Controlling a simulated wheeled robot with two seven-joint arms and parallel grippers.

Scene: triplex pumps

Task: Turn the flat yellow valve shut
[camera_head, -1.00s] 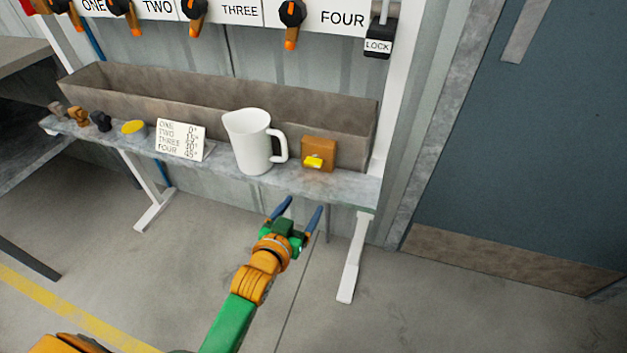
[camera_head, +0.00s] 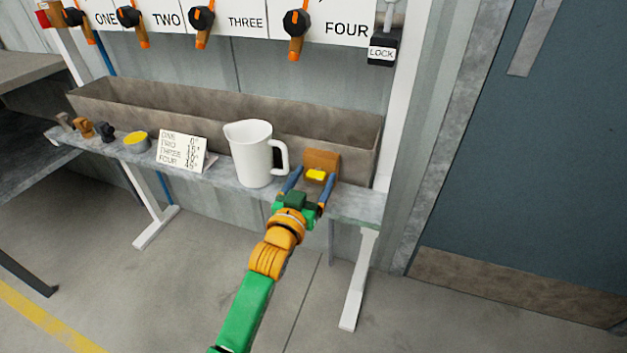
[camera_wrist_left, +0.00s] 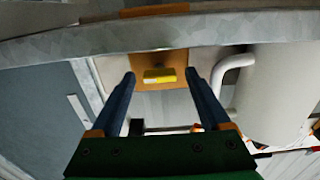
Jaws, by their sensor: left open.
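The flat yellow valve (camera_head: 316,176) is a small yellow handle on the front of an orange-brown block (camera_head: 322,158) at the right end of the shelf. My left gripper (camera_head: 308,182) is open, its blue fingers spread to either side of the yellow handle in the head view. In the left wrist view the yellow handle (camera_wrist_left: 159,75) lies between the two fingers (camera_wrist_left: 160,82), with a gap on each side. Contact does not show. My right gripper is in neither view.
A white jug (camera_head: 252,155) stands just left of the block. A number card (camera_head: 181,151), a yellow-topped round piece (camera_head: 136,142) and several small knobs stand farther left. A long brown trough (camera_head: 222,116) runs behind. Labelled valves hang above.

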